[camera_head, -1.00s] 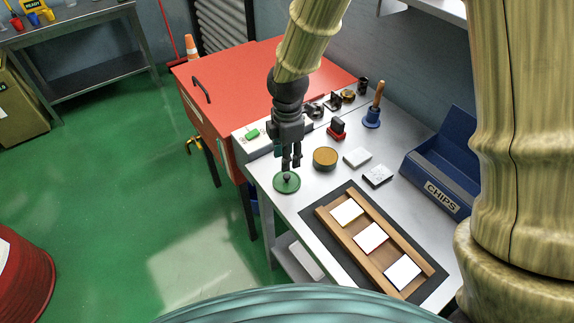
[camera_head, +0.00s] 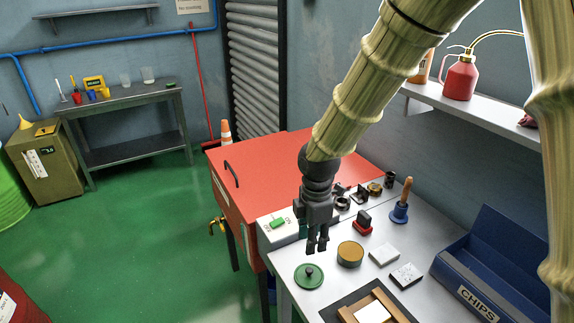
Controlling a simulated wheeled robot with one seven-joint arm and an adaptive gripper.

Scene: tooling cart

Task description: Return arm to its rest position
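My gripper (camera_head: 317,245) is dark grey and points down above the metal cart top (camera_head: 290,262). Its two fingers look slightly apart, with nothing seen between them. A round green lid with a dark knob (camera_head: 309,277) lies on the cart just left of and below the fingertips in the picture, apart from them. A round tin with a tan top (camera_head: 350,252) stands to the right of the fingers. My pale ribbed arm comes down from the upper right.
A red cabinet (camera_head: 262,160) stands behind the gripper. A blue CHIPS bin (camera_head: 490,262), a wooden tray (camera_head: 352,314), a handbell (camera_head: 400,208) and white tiles (camera_head: 384,254) occupy the cart. A wall shelf (camera_head: 470,108) holds a red oil can (camera_head: 459,78).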

